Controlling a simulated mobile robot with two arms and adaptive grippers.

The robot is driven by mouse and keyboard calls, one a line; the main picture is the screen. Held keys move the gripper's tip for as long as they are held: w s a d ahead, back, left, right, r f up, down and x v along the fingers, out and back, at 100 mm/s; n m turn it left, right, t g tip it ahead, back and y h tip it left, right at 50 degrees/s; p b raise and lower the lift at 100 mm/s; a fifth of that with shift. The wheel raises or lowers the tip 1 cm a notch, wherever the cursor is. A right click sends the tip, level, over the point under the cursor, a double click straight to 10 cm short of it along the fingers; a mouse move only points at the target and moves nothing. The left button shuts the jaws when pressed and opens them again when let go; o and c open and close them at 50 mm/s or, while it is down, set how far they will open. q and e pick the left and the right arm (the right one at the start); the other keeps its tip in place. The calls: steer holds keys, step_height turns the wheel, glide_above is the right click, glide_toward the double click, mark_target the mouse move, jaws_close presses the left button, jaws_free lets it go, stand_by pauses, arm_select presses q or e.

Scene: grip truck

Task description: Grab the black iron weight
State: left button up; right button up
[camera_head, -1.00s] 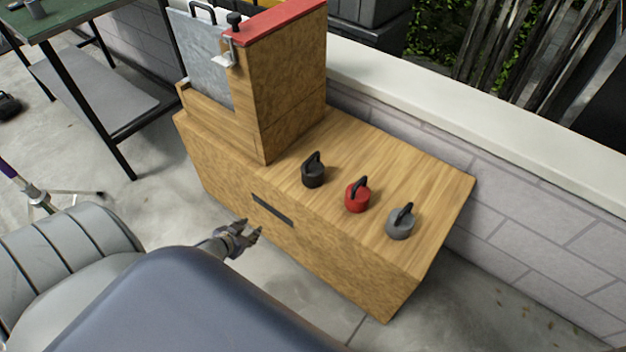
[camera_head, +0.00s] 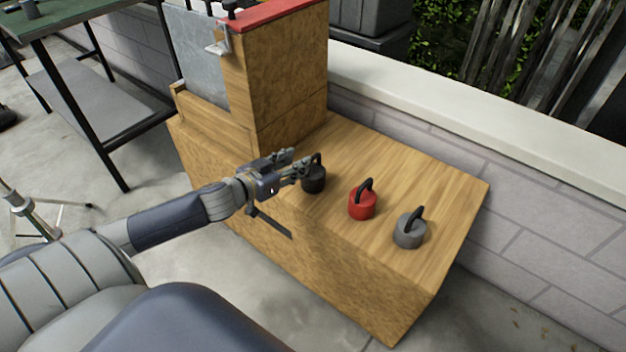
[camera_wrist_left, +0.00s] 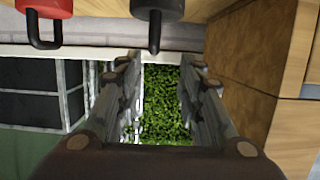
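The black iron weight (camera_head: 314,181) stands upright on the wooden box top, leftmost of three weights, its loop handle upward. My left gripper (camera_head: 304,166) reaches in from the left, with its fingertips right beside the black weight's handle in the head view. In the left wrist view the two fingers (camera_wrist_left: 160,75) are spread apart with nothing between them. The black weight (camera_wrist_left: 157,10) shows at the top edge there, its handle pointing down toward the gap, just beyond the fingertips. My right gripper is not in view.
A red weight (camera_head: 362,203) and a grey weight (camera_head: 409,232) stand to the right on the wooden box (camera_head: 440,185). A taller wooden block with a red top (camera_head: 290,85) rises behind left. A white-capped wall (camera_head: 450,105) runs behind.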

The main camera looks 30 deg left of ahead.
mark_target(313, 156)
arm_select(q)
steer(key=shift+b+x, duration=0.3)
steer(key=shift+x, duration=1.05)
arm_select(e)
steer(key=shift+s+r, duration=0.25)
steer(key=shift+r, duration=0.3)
arm_select(q)
steer(key=w+f, duration=0.1)
steer(key=w+d+b, duration=0.1)
steer(key=shift+w+f, duration=0.3)
steer(key=shift+f, duration=0.05)
steer(key=shift+b+x, duration=0.3)
steer(key=shift+x, duration=0.65)
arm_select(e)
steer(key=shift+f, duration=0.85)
arm_select(q)
steer(key=shift+c, duration=0.6)
jaws_close()
steer(key=shift+w+r, duration=0.15)
steer(key=shift+r, duration=0.1)
